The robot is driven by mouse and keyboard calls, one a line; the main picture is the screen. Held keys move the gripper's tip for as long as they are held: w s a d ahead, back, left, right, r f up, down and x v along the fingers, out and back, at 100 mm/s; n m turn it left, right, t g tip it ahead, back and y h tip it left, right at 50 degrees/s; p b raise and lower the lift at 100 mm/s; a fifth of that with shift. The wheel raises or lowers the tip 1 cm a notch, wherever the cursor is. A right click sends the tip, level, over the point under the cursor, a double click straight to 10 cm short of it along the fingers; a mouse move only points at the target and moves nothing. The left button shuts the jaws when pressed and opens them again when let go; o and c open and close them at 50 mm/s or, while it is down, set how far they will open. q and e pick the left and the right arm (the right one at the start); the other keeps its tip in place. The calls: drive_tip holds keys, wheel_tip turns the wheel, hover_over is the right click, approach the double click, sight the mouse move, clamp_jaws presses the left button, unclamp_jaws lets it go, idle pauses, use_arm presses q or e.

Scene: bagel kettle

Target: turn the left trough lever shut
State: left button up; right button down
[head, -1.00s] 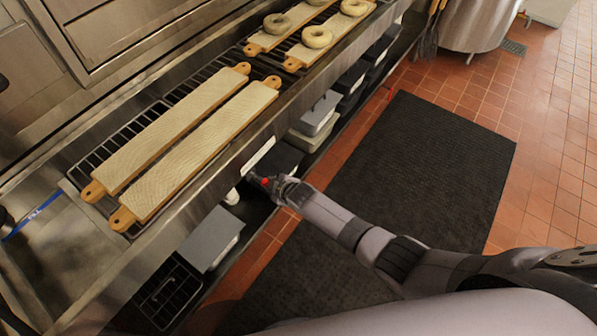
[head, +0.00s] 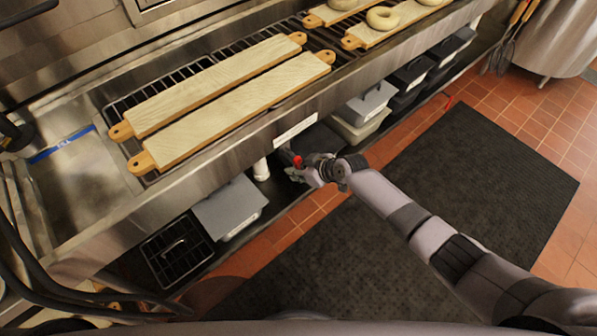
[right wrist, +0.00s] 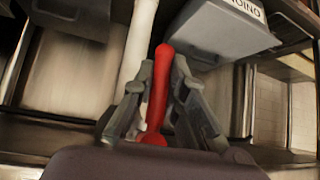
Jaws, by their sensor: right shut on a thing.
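The red trough lever (right wrist: 165,65) is in the right wrist view, beside the white drain pipe (right wrist: 137,45) and running nearly along it in the picture. My right gripper (right wrist: 160,95) has its two fingers on either side of the lever and is shut on it. In the head view the gripper (head: 303,167) is under the front edge of the steel trough counter (head: 215,165), just right of the white pipe (head: 262,170). Only a small red spot of the lever (head: 297,161) shows there. My left gripper is not in view.
Two long wooden boards (head: 225,85) lie on the trough grating. Grey lidded bins (head: 230,207) stand on the low shelf beside the pipe. A bin labelled ONION (right wrist: 215,30) is close to the gripper. A dark mat (head: 470,190) covers the open floor.

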drive_tip(key=shift+s+f, duration=0.1)
drive_tip(key=c, duration=1.6)
unclamp_jaws()
drive_tip(key=shift+a, duration=0.1)
drive_tip(key=v, duration=1.2)
